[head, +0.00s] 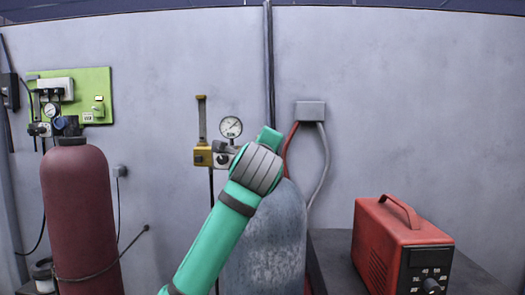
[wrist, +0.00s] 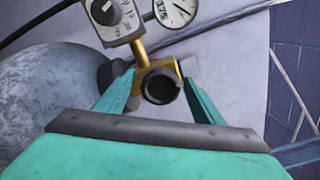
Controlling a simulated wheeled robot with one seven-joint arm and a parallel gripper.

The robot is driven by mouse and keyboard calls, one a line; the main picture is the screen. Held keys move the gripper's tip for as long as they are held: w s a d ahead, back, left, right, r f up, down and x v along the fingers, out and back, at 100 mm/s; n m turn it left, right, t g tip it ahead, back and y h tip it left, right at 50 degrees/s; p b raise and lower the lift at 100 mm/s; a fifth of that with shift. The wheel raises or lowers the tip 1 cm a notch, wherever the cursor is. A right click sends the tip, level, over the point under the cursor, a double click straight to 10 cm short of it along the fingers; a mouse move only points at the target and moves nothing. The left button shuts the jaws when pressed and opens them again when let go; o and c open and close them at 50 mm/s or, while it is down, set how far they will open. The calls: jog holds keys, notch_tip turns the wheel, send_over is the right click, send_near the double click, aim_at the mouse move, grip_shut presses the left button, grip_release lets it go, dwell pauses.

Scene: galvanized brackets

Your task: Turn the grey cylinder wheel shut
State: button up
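The grey cylinder (head: 265,255) stands in the head view with my teal arm in front of its left side and top. Its rounded side also shows at the left of the wrist view (wrist: 45,100). In the wrist view, my gripper (wrist: 160,78) is open, its two teal fingers on either side of a brass fitting with a dark round end (wrist: 160,87). I cannot tell whether the fingers touch it. A dark knob (wrist: 108,76) shows beside the left finger. I cannot tell which of these dark parts is the wheel. My arm hides the cylinder's valve in the head view.
A pressure gauge (head: 231,127) and a yellow fitting (head: 203,156) are just left of my arm's end. A dark red cylinder (head: 80,200) stands at the left below a green panel (head: 92,88). A red machine (head: 392,240) sits at the right. The wall is close behind.

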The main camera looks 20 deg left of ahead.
jog(key=v, duration=1)
jog(key=shift+s, duration=0.4)
